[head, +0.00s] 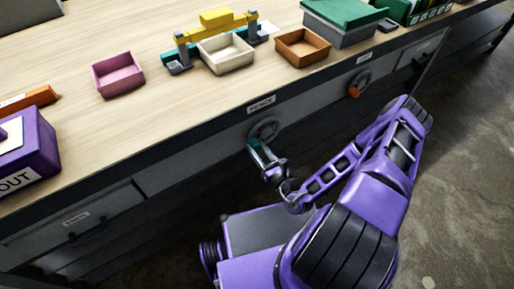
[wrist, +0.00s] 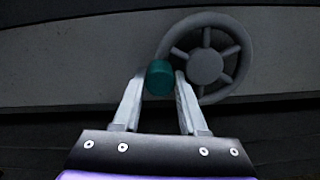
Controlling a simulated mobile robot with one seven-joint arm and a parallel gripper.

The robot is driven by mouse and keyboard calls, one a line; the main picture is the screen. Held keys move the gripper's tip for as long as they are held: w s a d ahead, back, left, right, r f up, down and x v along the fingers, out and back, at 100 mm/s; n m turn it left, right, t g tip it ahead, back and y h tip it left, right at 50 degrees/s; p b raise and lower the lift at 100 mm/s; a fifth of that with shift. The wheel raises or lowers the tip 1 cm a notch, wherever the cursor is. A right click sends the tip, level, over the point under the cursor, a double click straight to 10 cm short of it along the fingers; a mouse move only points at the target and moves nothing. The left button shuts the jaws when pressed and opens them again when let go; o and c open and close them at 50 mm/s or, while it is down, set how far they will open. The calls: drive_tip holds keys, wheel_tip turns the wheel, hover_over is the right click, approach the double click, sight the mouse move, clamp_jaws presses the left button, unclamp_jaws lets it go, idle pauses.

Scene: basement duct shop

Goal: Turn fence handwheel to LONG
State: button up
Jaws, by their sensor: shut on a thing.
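The grey spoked handwheel (head: 265,129) is on the bench's front face, under a small label (head: 261,104) that seems to read FENCE. In the wrist view the handwheel (wrist: 205,62) fills the upper middle, with its teal knob (wrist: 160,77) at the left, slightly low on the rim. My gripper (wrist: 159,92) has one finger on each side of the knob and is shut on it. No LONG mark is readable.
A drawer (head: 76,222) is at the left. Pink (head: 118,74), cream (head: 226,54) and brown (head: 302,48) trays stand on the benchtop (head: 165,110). Open floor (head: 455,180) lies at right.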

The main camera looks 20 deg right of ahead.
clamp_jaws()
idle(0.8)
